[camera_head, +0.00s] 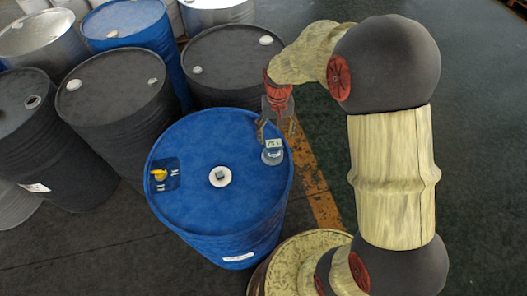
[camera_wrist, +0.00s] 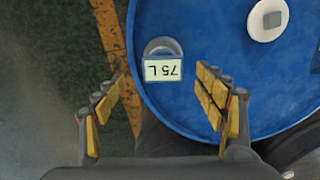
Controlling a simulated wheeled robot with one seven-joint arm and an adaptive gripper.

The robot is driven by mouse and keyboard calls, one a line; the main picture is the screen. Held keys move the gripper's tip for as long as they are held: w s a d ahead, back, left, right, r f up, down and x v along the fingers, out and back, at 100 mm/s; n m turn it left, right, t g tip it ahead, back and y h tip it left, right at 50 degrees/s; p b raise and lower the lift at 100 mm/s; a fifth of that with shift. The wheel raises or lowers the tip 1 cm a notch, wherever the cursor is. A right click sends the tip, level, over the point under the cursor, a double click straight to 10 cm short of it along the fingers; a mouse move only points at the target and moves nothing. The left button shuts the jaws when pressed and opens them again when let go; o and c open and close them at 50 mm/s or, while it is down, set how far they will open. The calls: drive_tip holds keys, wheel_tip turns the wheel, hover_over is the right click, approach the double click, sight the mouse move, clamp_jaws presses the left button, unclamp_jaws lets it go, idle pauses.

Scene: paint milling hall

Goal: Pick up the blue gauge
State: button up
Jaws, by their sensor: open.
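A gauge with a grey-blue round body (camera_head: 272,157) and a pale label stands near the right rim of the blue drum's top. In the wrist view the gauge (camera_wrist: 163,48) shows its label, "75 L", upside down. My gripper (camera_head: 276,130) is open and empty, pointing down close by the gauge at the drum's right rim. In the wrist view my gripper (camera_wrist: 163,85) has its yellow-padded fingers spread wide, with the gauge between and just beyond their tips. I see no contact with it.
The blue drum (camera_head: 205,140) also carries a white cap (camera_head: 220,176) mid-top and a yellow-handled fitting (camera_head: 159,175) at left. Black drums (camera_head: 110,85) and another blue drum (camera_head: 125,20) crowd behind and left. Open floor (camera_head: 480,150) lies to the right.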

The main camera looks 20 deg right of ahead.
sight(274, 143)
drive_tip(key=shift+w+f, duration=0.15)
drive_tip(key=f, duration=0.3)
drive_tip(key=f+b, duration=0.1)
drive_tip(key=f, duration=0.3)
drive_tip(key=shift+w+a+f, duration=0.1)
drive_tip(key=shift+a+f, duration=0.05)
drive_tip(key=shift+a, duration=0.05)
drive_tip(key=shift+c, duration=1.3)
drive_tip(key=c, duration=1.1)
drive_tip(key=c, duration=0.3)
